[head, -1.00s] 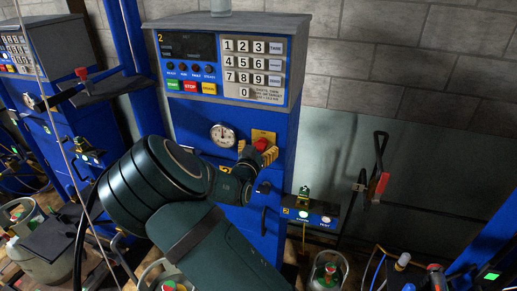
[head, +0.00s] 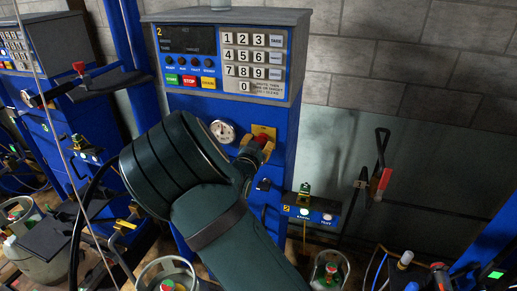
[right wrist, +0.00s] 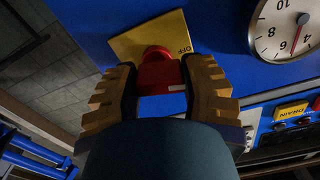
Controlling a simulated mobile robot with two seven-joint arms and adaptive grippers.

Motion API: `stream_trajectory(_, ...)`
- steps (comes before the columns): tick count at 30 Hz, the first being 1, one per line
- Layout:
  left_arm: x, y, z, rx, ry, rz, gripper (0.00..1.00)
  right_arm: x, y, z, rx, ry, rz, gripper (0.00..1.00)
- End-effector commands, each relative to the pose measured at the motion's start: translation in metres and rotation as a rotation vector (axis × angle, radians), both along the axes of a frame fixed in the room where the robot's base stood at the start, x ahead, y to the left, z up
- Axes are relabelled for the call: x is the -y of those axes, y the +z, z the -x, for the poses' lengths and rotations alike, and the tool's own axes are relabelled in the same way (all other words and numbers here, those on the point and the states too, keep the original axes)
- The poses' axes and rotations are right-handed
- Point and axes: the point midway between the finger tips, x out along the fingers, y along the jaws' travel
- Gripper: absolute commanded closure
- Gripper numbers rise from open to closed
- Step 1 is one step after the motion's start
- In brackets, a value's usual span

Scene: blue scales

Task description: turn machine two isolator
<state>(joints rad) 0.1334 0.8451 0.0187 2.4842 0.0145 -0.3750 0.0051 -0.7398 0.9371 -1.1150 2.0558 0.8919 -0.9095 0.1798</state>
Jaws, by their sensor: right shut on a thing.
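Machine two (head: 280,95) is a blue cabinet with a "2" on its display panel, in the middle of the head view. Its isolator is a red knob (head: 262,139) on a yellow plate (head: 266,130), right of a round gauge. In the right wrist view the red knob (right wrist: 160,73) sits between the two ridged fingers of my right gripper (right wrist: 160,90), and "OFF" is printed on the yellow plate (right wrist: 134,40). My right gripper (head: 256,148) is shut on the knob. My arm hides part of the cabinet front. My left gripper is not in view.
The gauge (head: 223,131) is close to the left of my gripper. A small shelf with lit buttons (head: 311,215) juts out to the lower right. Gas cylinders (head: 165,278) stand on the floor. Another blue machine (head: 45,50) is at the left.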

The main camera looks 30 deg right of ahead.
Motion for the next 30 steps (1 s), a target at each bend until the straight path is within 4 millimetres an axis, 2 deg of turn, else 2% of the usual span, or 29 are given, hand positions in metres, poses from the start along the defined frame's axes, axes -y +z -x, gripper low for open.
stream_trajectory(3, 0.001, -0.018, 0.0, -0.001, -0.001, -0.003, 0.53, 0.001, -0.003, 0.0, 0.088, -0.002, -0.073, 0.92)
stream_trajectory(23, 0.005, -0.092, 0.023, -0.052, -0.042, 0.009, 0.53, 0.003, -0.002, 0.001, 0.567, -0.002, -0.478, 0.92)
stream_trajectory(30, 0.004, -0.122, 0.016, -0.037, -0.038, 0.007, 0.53, 0.003, -0.001, 0.002, 0.738, -0.002, -0.623, 0.92)
